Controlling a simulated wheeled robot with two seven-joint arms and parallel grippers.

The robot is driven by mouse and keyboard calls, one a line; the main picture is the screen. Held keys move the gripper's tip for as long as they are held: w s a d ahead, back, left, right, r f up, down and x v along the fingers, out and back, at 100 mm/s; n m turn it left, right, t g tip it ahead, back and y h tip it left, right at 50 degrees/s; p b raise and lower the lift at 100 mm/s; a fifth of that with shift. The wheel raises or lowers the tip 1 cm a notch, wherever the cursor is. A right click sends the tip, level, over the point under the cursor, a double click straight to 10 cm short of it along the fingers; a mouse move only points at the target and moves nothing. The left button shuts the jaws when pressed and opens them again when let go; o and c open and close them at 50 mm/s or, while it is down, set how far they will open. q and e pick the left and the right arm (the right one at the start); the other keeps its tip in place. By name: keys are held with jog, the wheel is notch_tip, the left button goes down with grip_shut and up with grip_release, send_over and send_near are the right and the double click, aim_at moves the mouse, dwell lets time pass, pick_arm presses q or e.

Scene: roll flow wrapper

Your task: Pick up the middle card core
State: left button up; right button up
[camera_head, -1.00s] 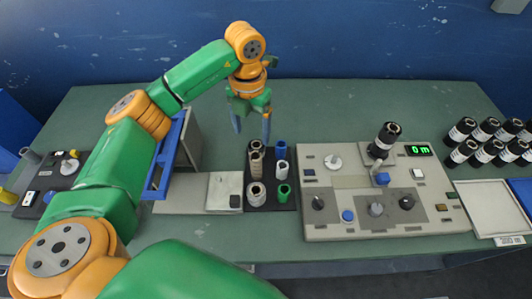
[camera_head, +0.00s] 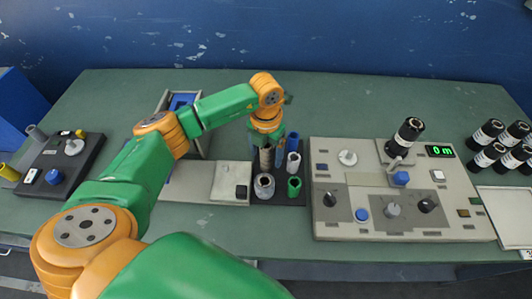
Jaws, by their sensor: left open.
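A dark rack (camera_head: 293,200) holds two columns of upright tubes. The left column holds pale brown card cores; the middle card core (camera_head: 266,160) shows below my left gripper, and a wider grey-white core (camera_head: 264,187) stands in front. The core behind is largely hidden by the gripper. The right column holds a blue core (camera_head: 292,142), a white core (camera_head: 293,163) and a green core (camera_head: 294,187). My left gripper (camera_head: 268,148) points down over the left column, open, with fingers to either side of the card cores. Whether the fingers touch a core cannot be told. My right gripper is out of view.
A grey control console (camera_head: 330,222) with knobs, a black roll (camera_head: 409,131) and a "0 m" display (camera_head: 440,151) stands right of the rack. A pale plate (camera_head: 226,181) lies left. Several black rolls (camera_head: 487,134) stand far right. Green table behind the console is clear.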

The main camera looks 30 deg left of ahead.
pick_arm(q)
grip_shut()
